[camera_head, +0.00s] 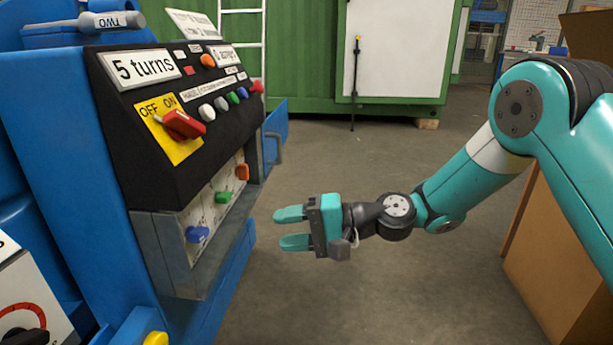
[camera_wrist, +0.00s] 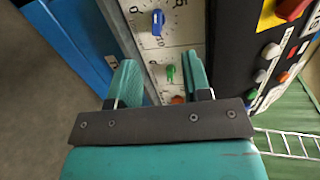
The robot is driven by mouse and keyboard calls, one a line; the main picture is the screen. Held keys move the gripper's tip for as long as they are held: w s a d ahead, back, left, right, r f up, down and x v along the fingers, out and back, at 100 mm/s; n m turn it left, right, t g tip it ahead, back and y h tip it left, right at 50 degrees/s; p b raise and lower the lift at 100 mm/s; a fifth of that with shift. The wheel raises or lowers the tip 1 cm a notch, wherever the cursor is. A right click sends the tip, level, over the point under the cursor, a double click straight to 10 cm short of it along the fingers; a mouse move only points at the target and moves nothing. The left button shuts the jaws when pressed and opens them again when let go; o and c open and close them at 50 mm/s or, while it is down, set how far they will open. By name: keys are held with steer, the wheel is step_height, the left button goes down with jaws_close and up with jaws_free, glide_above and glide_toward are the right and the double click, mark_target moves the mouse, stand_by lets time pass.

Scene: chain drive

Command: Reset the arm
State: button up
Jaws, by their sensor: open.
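My arm reaches in from the right in the head view. My gripper (camera_head: 283,228) is open and empty, with its two teal fingers apart and pointing left. It is in free air to the right of the blue machine (camera_head: 90,130), touching nothing visible. In the wrist view my gripper (camera_wrist: 160,85) faces the machine's pale dial panel (camera_wrist: 180,40). That panel carries a blue knob (camera_head: 197,234), a green knob (camera_head: 223,196) and an orange knob (camera_head: 242,172). The green knob (camera_wrist: 170,73) appears between the fingers in the wrist view, but no contact shows.
A red switch (camera_head: 182,124) sits on a yellow OFF/ON plate above the knobs, beside several coloured buttons. A brown box (camera_head: 555,240) stands at the right below my arm. A ladder (camera_head: 243,30) and a green wall are behind. The grey floor (camera_head: 340,170) is clear.

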steer(key=s+d+r+n+h+p, duration=0.65)
steer(key=s+r, duration=0.45)
steer(key=r, duration=0.2)
steer(key=s+d+r+n+h+p, duration=0.1)
steer(key=s+d+r+h+p, duration=0.2)
steer(key=s+d, duration=0.4)
steer(key=s+d+r+n+h+p, duration=0.1)
steer(key=s+d+r+h+p, duration=0.15)
steer(key=s+d, duration=0.35)
step_height(320, 180, up, 37)
steer(key=p, duration=3.7)
steer(key=shift+w+r, duration=0.15)
steer(key=shift+r, duration=0.05)
steer(key=shift+m, duration=0.25)
